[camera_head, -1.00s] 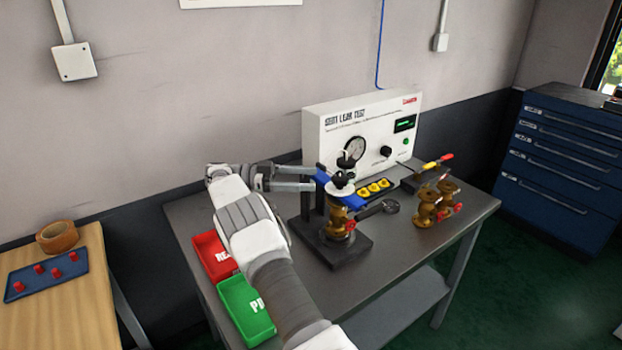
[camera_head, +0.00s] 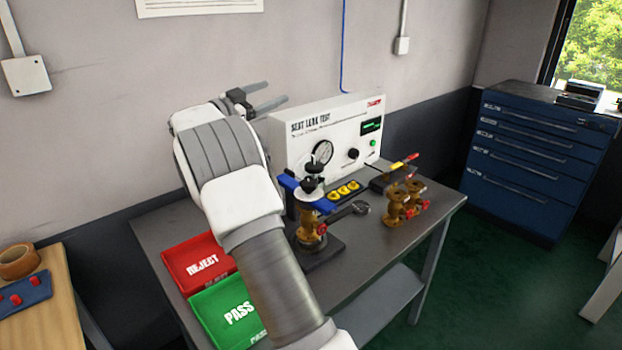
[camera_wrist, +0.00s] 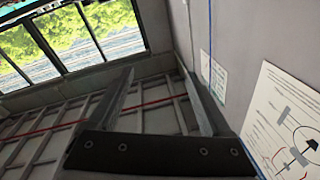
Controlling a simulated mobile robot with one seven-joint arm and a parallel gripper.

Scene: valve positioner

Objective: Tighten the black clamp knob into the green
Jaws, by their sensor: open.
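A green zone on the clamp cannot be made out at this size. My gripper (camera_head: 276,92) is open and empty, raised in the air up and left of the knob and well apart from it.
The seat leak test box (camera_head: 300,150) with gauge, dial and green-lit display stands behind the clamp. Brass valves (camera_head: 404,203) stand to the right. The red REJECT tray (camera_head: 180,258) and green PASS tray (camera_head: 212,305) lie left, partly behind my arm.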

